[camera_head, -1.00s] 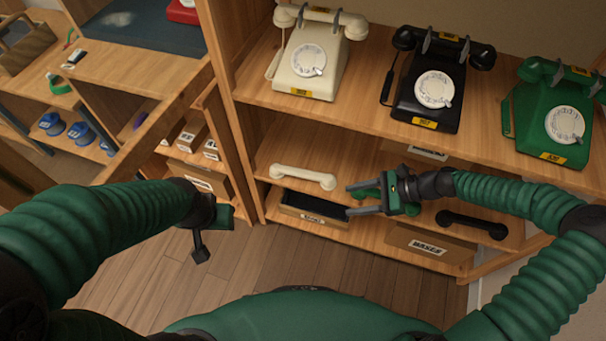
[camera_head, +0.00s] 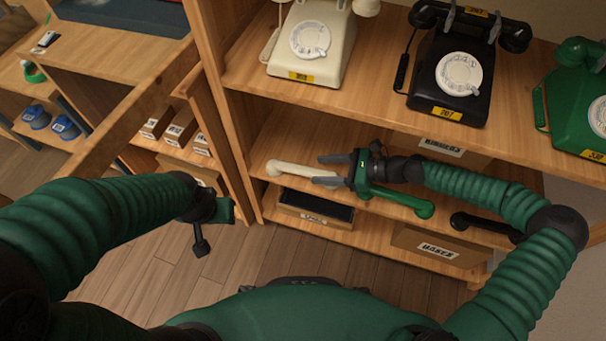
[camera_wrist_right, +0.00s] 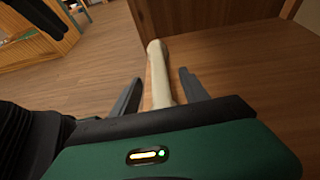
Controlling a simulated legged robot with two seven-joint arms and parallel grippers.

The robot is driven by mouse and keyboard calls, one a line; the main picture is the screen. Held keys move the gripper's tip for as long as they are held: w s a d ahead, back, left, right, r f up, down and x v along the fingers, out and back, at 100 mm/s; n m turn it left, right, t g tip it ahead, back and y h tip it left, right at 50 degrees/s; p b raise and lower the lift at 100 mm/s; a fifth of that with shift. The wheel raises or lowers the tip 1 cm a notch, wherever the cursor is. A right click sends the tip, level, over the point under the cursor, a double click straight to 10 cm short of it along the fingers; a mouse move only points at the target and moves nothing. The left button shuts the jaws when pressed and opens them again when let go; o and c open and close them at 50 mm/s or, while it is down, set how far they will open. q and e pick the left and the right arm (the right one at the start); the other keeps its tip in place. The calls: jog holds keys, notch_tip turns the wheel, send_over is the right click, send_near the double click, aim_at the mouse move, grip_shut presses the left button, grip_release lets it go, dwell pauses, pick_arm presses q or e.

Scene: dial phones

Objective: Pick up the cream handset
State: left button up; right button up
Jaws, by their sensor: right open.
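The cream handset (camera_head: 292,170) lies on the middle shelf, its right end hidden behind my right gripper. My right gripper (camera_head: 322,170) is open at that right end. In the right wrist view the cream handset (camera_wrist_right: 157,68) runs lengthwise away from me, between the two spread fingers (camera_wrist_right: 160,90). I cannot tell whether a finger touches it. My left gripper (camera_head: 203,238) hangs over the floor at the left, away from the handset; its jaw state is unclear.
A green handset (camera_head: 405,202) and a black handset (camera_head: 480,224) lie farther right on that shelf. A dark open box (camera_head: 315,207) stands below. Cream (camera_head: 312,47), black (camera_head: 450,75) and green (camera_head: 570,115) phones stand on the shelf above.

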aim_at(306, 169)
jog(key=b+x, duration=0.3)
jog(key=x, duration=0.1)
jog(key=shift+a, duration=0.5)
jog(key=shift+r, duration=0.1)
grip_shut()
